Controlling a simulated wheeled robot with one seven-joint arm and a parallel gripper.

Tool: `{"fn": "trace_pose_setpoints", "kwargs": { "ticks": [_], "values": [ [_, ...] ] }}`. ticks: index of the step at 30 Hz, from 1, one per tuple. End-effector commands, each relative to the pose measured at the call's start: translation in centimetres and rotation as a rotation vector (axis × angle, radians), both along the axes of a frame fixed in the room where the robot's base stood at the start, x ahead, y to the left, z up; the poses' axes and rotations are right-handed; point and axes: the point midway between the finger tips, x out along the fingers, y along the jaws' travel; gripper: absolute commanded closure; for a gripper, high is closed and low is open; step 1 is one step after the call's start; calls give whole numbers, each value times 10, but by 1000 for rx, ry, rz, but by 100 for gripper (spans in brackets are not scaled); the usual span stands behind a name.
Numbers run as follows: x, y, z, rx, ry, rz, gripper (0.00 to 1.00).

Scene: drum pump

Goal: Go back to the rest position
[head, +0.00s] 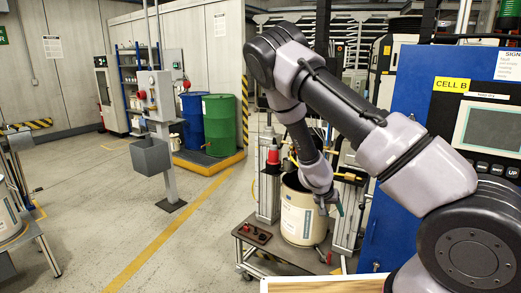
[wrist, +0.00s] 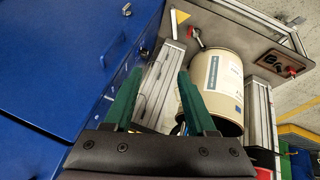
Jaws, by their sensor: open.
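My gripper (head: 331,205) hangs at the end of my arm, in front of the cream drum (head: 300,214) in the head view. In the wrist view its two green fingers (wrist: 158,92) are spread apart. Nothing shows between them except the background. The drum (wrist: 218,82) with its white label lies just right of the right finger in that picture. I cannot tell whether the finger touches it. The drum stands on a wheeled cart (head: 282,246) between two metal uprights. My arm reaches across the right half of the head view, bent at the elbow.
A blue cabinet (head: 393,190) with a screen panel (head: 488,127) stands close on the right; its blue side (wrist: 60,60) fills the left of the wrist view. A grey pedestal (head: 160,140) stands left of centre. Blue (head: 191,122) and green (head: 219,125) drums stand behind. The floor at left centre is clear.

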Motion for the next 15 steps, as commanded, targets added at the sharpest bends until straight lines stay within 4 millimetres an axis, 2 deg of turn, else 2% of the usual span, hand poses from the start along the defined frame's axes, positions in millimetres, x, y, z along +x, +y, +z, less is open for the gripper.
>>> {"fn": "trace_pose_setpoints", "kwargs": {
  "ticks": [1, 6, 11, 15],
  "values": [
    [1, 10, 18, 77, -3, -19, 44],
    [-3, 40, 76, 297, 5, -40, 44],
    [-11, 58, 143, 474, -5, -31, 44],
    [-25, 67, 206, 599, -26, -3, 44]
  ]
}}
